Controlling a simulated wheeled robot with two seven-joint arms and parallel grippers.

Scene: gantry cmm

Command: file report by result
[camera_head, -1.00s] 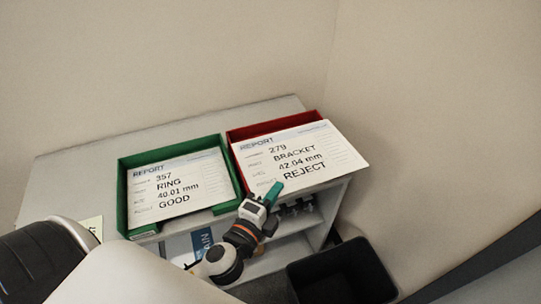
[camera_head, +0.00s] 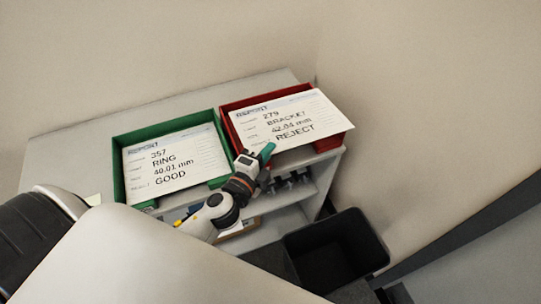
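A white report (camera_head: 300,112) reads 279, BRACKET, 42.04 mm, REJECT. It lies over the red tray (camera_head: 334,143), its right corner reaching past the tray's right rim. My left gripper (camera_head: 266,156), with teal fingers, is at the report's near edge and appears shut on it; the lower finger is hidden. I cannot tell whether the report touches the tray floor. Left of it, the green tray (camera_head: 118,178) holds another report (camera_head: 190,150) reading 357, RING, 40.01 mm, GOOD. My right gripper is not in view.
Both trays stand on a grey shelf unit (camera_head: 75,150) against the wall. Dark small items (camera_head: 290,182) sit on a lower shelf below the red tray. A black bin (camera_head: 335,245) stands on the floor at the front right. The shelf top left of the green tray is clear.

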